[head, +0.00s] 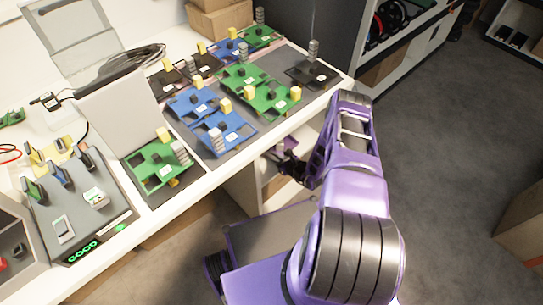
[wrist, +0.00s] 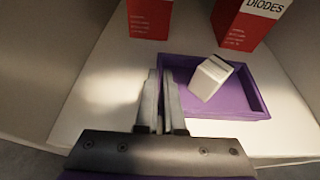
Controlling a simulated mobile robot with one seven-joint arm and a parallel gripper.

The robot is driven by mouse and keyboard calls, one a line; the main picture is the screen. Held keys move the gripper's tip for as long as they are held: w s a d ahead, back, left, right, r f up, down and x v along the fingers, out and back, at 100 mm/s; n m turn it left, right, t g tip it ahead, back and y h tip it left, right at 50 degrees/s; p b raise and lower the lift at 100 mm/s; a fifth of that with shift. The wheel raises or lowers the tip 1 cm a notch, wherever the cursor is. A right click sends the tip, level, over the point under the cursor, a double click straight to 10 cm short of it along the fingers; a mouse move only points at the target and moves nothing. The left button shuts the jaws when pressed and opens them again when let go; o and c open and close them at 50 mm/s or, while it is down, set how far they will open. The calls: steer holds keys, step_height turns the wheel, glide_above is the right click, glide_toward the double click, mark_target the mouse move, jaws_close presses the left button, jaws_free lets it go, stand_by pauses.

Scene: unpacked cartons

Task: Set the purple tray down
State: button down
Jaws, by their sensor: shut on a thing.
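The purple tray (wrist: 232,114) is in the wrist view, right of centre, over a white surface. My gripper (wrist: 160,88) is shut on the tray's left wall. A pale grey-white block (wrist: 211,77) sits tilted inside the tray. Whether the tray touches the surface beneath or hangs just above it, I cannot tell.
The white shelf (wrist: 105,85) is bare left of the tray. Two red boxes, one (wrist: 150,18) behind the fingers and one marked DIODES (wrist: 246,22), stand behind the tray. The bench (head: 215,165) above holds several green and blue boards.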

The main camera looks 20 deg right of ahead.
steer(key=shift+f, duration=0.1)
steer(key=c, duration=1)
jaws_free()
steer(key=shift+c, duration=0.2)
steer(key=shift+r, duration=0.2)
